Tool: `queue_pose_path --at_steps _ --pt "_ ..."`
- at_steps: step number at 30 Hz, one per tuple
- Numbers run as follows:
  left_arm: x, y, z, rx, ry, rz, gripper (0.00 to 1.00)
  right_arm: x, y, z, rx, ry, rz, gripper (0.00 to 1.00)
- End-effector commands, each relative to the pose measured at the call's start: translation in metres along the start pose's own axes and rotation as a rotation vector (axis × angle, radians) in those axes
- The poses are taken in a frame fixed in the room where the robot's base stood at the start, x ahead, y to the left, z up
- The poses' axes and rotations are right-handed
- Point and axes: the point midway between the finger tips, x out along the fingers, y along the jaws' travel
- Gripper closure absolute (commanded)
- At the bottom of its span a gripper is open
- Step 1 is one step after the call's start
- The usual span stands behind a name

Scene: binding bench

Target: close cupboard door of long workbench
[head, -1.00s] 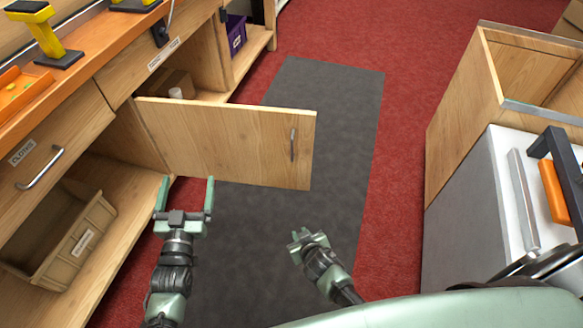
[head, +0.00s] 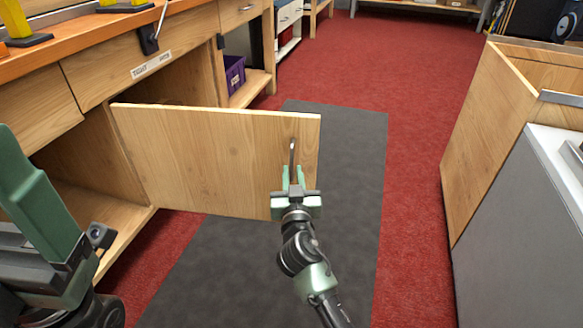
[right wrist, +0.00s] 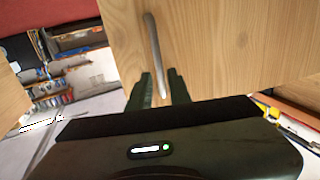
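The cupboard door (head: 210,155) of the long workbench (head: 75,115) stands wide open, jutting out over the dark mat. Its upright metal handle (head: 292,156) is near the free edge. My right gripper (head: 293,172) is at the door's face, its fingers apart at the handle's lower end. In the right wrist view the handle (right wrist: 152,45) runs down between the two fingers (right wrist: 160,84), with gaps beside it. My left gripper (head: 45,225) is large at the left edge, clear of the door, partly cut off; its finger gap cannot be made out.
A dark mat (head: 335,150) lies on red carpet (head: 410,120). A wooden-sided unit (head: 485,130) with a grey side stands at the right. A purple bin (head: 234,75) sits on the bench's lower shelf. The floor between is clear.

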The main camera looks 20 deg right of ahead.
Motion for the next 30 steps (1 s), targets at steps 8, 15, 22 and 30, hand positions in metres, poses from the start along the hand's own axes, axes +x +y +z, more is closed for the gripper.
queue_pose_path --at_steps 8,15,22,30 --pt "0.004 0.002 -0.003 0.004 0.03 0.012 0.08 0.043 0.0 0.002 -0.002 0.0 0.0 0.81" --pt "0.006 0.002 -0.004 0.006 0.039 0.016 0.08 0.054 0.0 0.001 -0.001 -0.002 0.0 0.81" --pt "0.007 0.002 -0.004 0.005 0.039 0.016 0.08 0.054 0.0 0.001 -0.001 -0.002 0.0 0.95" --pt "0.006 0.002 -0.004 0.005 0.038 0.016 0.08 0.054 0.0 0.001 -0.001 -0.003 0.0 1.0"
